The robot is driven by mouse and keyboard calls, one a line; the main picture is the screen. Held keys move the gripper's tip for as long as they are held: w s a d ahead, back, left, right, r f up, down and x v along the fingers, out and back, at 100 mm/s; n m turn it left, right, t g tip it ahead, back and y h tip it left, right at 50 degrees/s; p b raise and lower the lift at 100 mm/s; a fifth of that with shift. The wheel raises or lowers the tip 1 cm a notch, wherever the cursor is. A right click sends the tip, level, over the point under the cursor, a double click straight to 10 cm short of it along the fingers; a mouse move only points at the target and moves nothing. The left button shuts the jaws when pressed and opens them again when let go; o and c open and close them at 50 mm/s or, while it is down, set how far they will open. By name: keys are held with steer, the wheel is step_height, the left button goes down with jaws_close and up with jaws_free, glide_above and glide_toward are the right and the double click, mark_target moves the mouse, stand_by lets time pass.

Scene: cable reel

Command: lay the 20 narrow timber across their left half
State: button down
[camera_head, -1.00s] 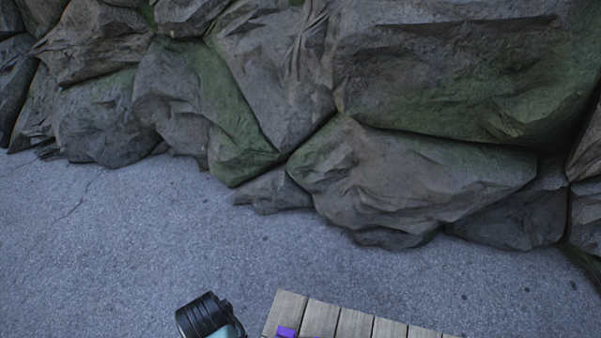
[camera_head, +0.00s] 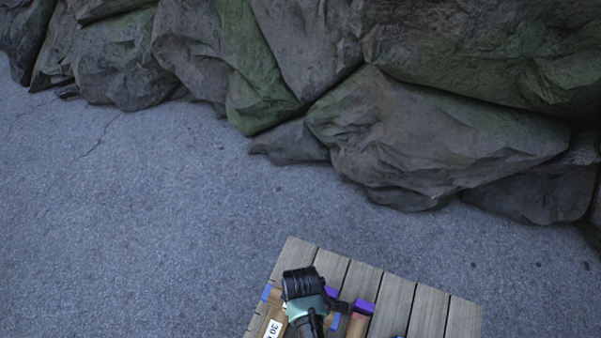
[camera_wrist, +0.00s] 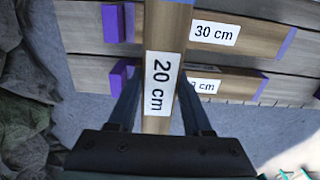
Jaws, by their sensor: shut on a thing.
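My gripper (camera_wrist: 158,110) is shut on a narrow timber labelled 20 cm (camera_wrist: 161,83), which runs up and down in the wrist view. Two timbers lie crosswise behind it, one labelled 30 cm (camera_wrist: 250,34) and a lower one (camera_wrist: 232,82) with its label partly hidden. The held timber crosses them left of their labels, near the purple blocks at their left ends. I cannot tell whether it touches them. In the head view my gripper (camera_head: 318,312) is over the slatted platform; its fingertips are hidden. A timber with a purple end (camera_head: 357,324) shows beside it.
The timbers lie on a grey wooden slatted platform (camera_head: 428,307). Purple blocks (camera_wrist: 112,23) stand at the timbers' left ends, another (camera_wrist: 118,79) below. Grey pavement (camera_head: 150,220) is clear around it. A rock wall (camera_head: 430,130) stands behind.

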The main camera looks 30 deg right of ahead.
steer(key=shift+f+b, duration=2.5)
steer(key=shift+f, duration=0.35)
steer(key=shift+c, duration=1.2)
jaws_free()
step_height(320, 180, up, 13)
steer(key=shift+f+p, duration=0.1)
steer(key=shift+p, duration=0.6)
